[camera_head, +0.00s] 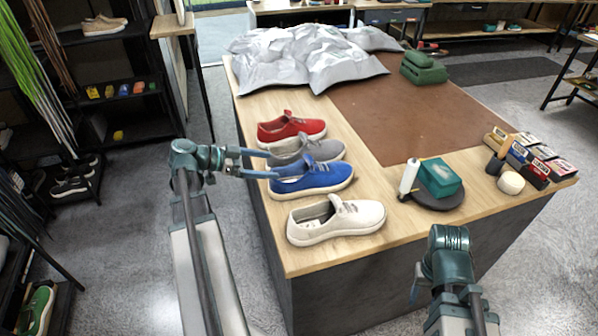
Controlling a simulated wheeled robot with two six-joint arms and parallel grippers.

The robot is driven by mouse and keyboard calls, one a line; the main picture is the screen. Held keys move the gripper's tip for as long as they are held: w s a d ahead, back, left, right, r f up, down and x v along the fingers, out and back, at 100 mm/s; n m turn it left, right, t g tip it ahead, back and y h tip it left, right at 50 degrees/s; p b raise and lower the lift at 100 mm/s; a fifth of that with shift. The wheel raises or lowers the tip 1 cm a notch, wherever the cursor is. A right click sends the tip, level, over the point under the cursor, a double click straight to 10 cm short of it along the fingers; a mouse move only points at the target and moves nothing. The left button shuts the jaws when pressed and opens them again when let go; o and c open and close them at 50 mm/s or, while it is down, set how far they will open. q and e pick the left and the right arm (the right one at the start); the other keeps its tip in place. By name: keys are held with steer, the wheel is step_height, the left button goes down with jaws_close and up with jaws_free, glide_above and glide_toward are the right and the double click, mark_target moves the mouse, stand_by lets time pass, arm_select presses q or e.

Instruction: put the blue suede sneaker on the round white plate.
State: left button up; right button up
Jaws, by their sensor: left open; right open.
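The blue suede sneaker (318,180) stands upright on the wooden table top, in a row between a grey sneaker (325,150) and a white sneaker (338,222). My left gripper (274,164) is open, coming in from the left; its fingertips are at the left ends of the blue and grey sneakers. I cannot tell whether a finger touches the blue one. My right gripper (416,283) is at the lower right, in front of the table, away from the sneakers, and mostly hidden by its own wrist. I see no round white plate.
A red sneaker (291,130) stands behind the grey one. A dark round base (448,203) holds a teal box (440,178) and a white bottle (409,177). A small white round puck (511,183) lies near small boxes. The brown mat (420,125) is mostly clear.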

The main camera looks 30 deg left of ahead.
mark_target(294, 168)
arm_select(q)
steer(key=b+x, duration=0.3)
steer(key=x, duration=0.5)
steer(key=shift+s+d+r, duration=0.1)
steer(key=shift+s+d, duration=0.05)
steer(key=shift+w+d, duration=0.3)
steer(key=shift+w, duration=0.1)
steer(key=b+x, duration=0.2)
steer(key=x, duration=0.3)
steer(key=shift+w+f, duration=0.2)
steer(key=shift+r, duration=0.1)
jaws_close()
steer(key=shift+r, duration=0.1)
step_height(294, 168, up, 10)
steer(key=p, duration=1)
